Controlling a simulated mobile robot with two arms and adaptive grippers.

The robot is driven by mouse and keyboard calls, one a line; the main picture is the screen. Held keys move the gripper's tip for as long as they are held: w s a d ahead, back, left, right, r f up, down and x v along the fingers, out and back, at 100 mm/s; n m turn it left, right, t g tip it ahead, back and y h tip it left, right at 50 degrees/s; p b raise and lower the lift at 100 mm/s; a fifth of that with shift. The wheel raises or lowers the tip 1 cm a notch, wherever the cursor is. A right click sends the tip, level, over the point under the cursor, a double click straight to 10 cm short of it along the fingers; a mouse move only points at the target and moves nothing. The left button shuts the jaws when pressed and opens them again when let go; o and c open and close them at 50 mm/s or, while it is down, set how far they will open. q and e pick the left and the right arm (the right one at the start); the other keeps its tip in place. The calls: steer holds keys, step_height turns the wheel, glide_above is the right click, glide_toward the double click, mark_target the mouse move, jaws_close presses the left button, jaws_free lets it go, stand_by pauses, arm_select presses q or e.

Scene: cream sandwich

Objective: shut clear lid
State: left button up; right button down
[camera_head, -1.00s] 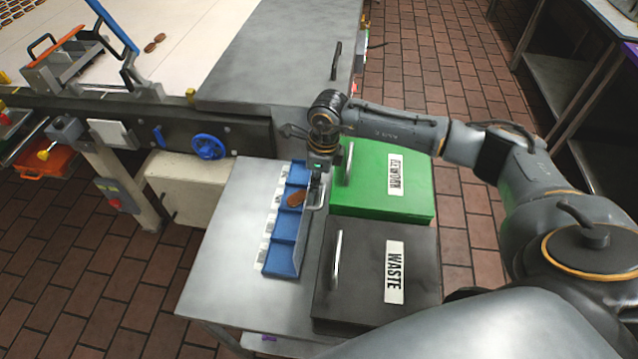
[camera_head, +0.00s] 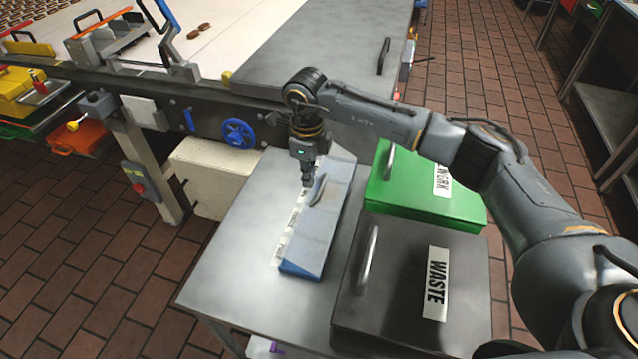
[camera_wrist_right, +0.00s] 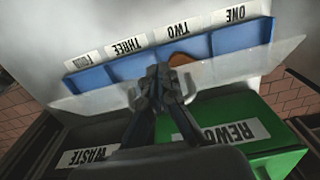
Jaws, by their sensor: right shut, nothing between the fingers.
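The clear lid (camera_head: 333,212) lies over the blue four-slot tray (camera_head: 300,271) on the metal table in the head view. Its curved handle (camera_head: 319,190) is on top. I cannot tell if it sits fully flush. My right gripper (camera_head: 308,186) is shut and empty, pointing down at the lid beside the handle. In the right wrist view the gripper (camera_wrist_right: 160,74) is over the lid (camera_wrist_right: 95,105), and the blue tray (camera_wrist_right: 225,40) shows past the lid's edge. A brown piece (camera_wrist_right: 181,60) shows in the tray, partly hidden by the gripper. My left gripper is out of view.
A green rework bin (camera_head: 420,195) and a dark waste bin (camera_head: 400,285) stand right of the tray, both with handles. The metal table (camera_head: 235,260) is bare to the tray's left. A conveyor with a blue wheel (camera_head: 239,133) runs behind.

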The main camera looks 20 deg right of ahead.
steer(key=f+b, duration=0.1)
steer(key=w+a+f+b, duration=0.1)
steer(key=shift+a+f+b, duration=0.2)
steer(key=shift+f+b, duration=0.15)
steer(key=shift+f, duration=0.05)
steer(key=shift+w+a+f+b, duration=0.15)
steer(key=shift+f+b, duration=0.25)
steer(key=shift+w+a+f+b, duration=0.1)
steer(key=shift+a+f+b, duration=0.05)
steer(key=shift+f+b, duration=0.25)
steer(key=shift+w+a+f+g+h+b, duration=0.1)
steer(key=shift+a+f+g+h+b, duration=0.1)
steer(key=shift+f+g+h+b, duration=0.35)
steer(key=shift+f, duration=0.15)
